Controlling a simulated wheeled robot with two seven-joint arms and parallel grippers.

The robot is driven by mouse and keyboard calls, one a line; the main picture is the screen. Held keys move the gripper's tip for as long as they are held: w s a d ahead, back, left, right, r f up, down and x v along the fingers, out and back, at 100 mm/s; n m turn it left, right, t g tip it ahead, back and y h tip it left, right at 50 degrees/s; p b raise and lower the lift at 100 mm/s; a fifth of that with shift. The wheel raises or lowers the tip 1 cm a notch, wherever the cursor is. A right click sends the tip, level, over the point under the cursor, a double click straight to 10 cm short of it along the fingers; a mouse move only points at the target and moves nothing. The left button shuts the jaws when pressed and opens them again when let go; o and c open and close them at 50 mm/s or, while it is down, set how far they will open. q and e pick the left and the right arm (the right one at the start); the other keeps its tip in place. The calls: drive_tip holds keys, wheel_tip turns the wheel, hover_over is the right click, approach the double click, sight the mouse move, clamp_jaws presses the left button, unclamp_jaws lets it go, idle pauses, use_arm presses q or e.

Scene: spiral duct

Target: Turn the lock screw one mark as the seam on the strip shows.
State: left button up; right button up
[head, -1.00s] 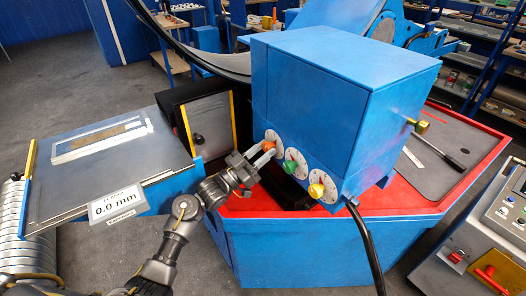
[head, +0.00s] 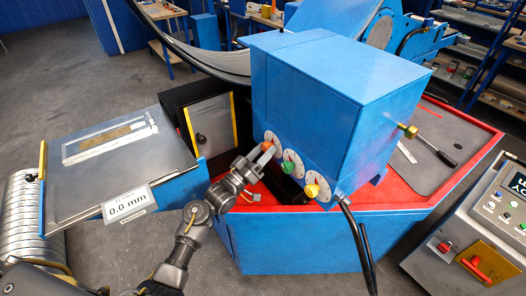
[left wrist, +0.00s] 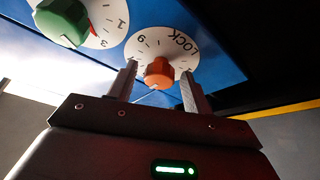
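The lock screw is an orange knob (left wrist: 158,73) on a white dial marked LOCK (left wrist: 163,45), in the left wrist view. In the head view the orange knob (head: 267,146) is partly covered by my left gripper (head: 262,153). My left gripper (left wrist: 158,86) is open, one finger on each side of the knob, with a gap visible on both sides. A strip sample (head: 110,140) with a brownish band lies on the grey table at left; its seam is too small to read. My right gripper is not in view.
A green knob (head: 290,167) and a yellow knob (head: 311,190) sit beside the orange one on the blue box (head: 330,80). A sign reading 0.0 mm (head: 128,203) is on the table's front edge. A black cable (head: 358,245) hangs below the box.

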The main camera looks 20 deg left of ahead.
use_arm(q)
drive_tip(key=b+v, duration=0.3)
drive_tip(key=v, duration=0.7)
drive_tip(key=shift+s+a+f+b, duration=0.15)
drive_tip(key=shift+s+b, duration=0.15)
drive_tip(key=shift+s, duration=0.05)
